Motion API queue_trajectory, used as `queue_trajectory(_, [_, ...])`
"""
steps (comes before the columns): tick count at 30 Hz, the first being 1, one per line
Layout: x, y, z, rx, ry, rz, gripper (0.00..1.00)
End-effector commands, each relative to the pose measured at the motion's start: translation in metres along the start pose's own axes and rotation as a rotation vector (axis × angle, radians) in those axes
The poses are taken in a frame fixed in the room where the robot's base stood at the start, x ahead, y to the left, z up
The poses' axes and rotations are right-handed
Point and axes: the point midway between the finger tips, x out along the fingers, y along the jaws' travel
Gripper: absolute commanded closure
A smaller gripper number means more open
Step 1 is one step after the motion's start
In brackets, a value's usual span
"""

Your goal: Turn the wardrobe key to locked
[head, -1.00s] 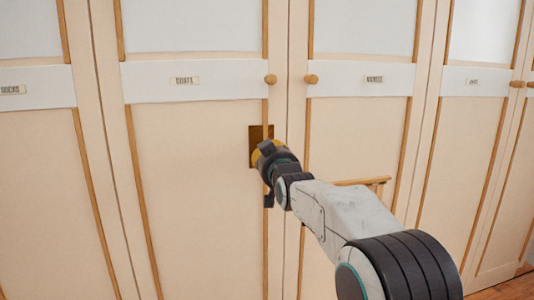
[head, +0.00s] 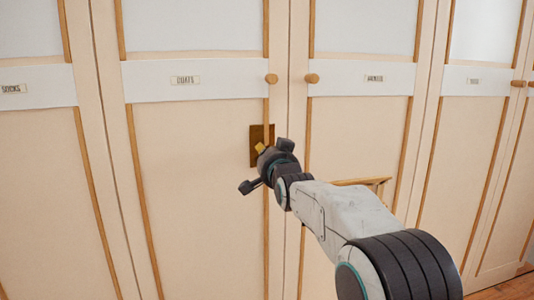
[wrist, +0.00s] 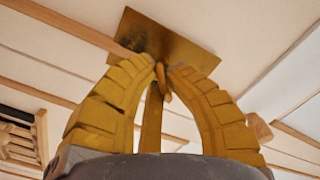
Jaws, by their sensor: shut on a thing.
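The brass lock plate (head: 256,133) is on the "COATS" wardrobe door, by its right edge below the round knob. My gripper (head: 262,148) is in front of the plate, with its dark wrist parts turned diagonally. In the wrist view the brass plate (wrist: 185,38) fills the top middle. The yellow fingers of my gripper (wrist: 164,70) close together just in front of it. They are shut on the small golden key (wrist: 163,82), which shows only in part between the tips. The keyhole is hidden, and I cannot read the key's exact angle.
Round wooden knobs (head: 271,79) and (head: 311,79) stick out above the lock, one on each door. A wooden chair or rail (head: 365,182) shows behind my arm at right. More labelled wardrobe doors stand on both sides. A bit of wooden floor shows at lower right.

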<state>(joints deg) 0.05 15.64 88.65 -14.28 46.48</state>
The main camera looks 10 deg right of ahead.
Motion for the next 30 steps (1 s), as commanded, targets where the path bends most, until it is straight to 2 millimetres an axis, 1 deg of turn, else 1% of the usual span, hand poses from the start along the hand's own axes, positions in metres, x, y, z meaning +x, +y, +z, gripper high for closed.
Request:
queue_trajectory(9, [0.0000, -0.0016, 0.0007, 0.300, -0.001, -0.003, 1.00])
queue_trajectory(18, [0.0000, -0.0023, 0.0010, 0.548, -0.002, -0.004, 1.00])
queue_trajectory(24, [0.0000, -0.0025, 0.0011, 0.666, -0.003, -0.003, 1.00])
queue_trajectory(30, [0.0000, -0.0027, 0.0010, 0.739, -0.003, -0.003, 1.00])
